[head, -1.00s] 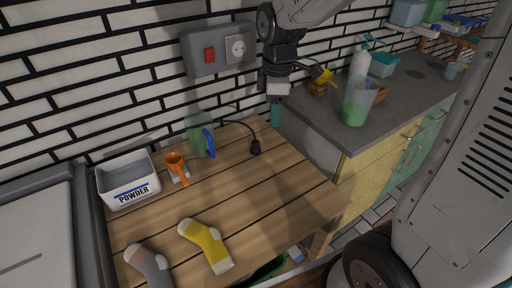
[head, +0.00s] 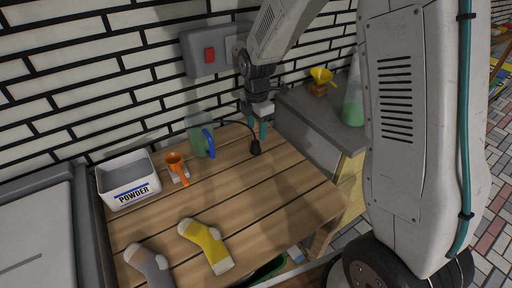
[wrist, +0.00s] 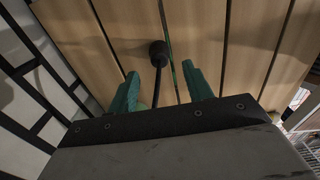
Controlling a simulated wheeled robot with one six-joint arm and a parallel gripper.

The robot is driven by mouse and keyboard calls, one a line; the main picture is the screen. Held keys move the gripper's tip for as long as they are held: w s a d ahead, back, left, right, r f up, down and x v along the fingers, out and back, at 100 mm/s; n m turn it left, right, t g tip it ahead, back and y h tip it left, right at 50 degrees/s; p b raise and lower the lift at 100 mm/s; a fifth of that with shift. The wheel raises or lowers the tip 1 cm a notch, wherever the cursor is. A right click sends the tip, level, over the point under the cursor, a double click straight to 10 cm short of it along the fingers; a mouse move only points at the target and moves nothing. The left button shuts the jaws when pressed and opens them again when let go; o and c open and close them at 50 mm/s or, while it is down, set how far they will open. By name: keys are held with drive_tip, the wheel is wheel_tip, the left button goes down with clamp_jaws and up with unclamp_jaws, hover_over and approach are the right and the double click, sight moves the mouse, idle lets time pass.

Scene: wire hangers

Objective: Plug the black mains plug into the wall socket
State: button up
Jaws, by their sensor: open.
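The black mains plug (head: 255,147) lies on the wooden table near the wall, its black cable curving back toward the wall. In the wrist view the plug (wrist: 158,49) is just beyond the fingertips, and its cable runs back between the fingers. My gripper (head: 258,130) is open, its teal fingers pointing down close to the plug; they show apart in the wrist view (wrist: 160,70), with nothing gripped. The wall socket (head: 232,46) is on the right of the grey wall box, mostly hidden behind my arm.
A red switch (head: 209,55) is on the wall box. Socks (head: 206,244) lie in front. A grey counter (head: 307,127) stands right.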

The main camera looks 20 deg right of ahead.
sight(255, 142)
drive_tip(key=shift+f, duration=0.7)
drive_tip(key=shift+a+f, duration=0.15)
drive_tip(key=shift+f, duration=2.45)
drive_tip(key=c, duration=1)
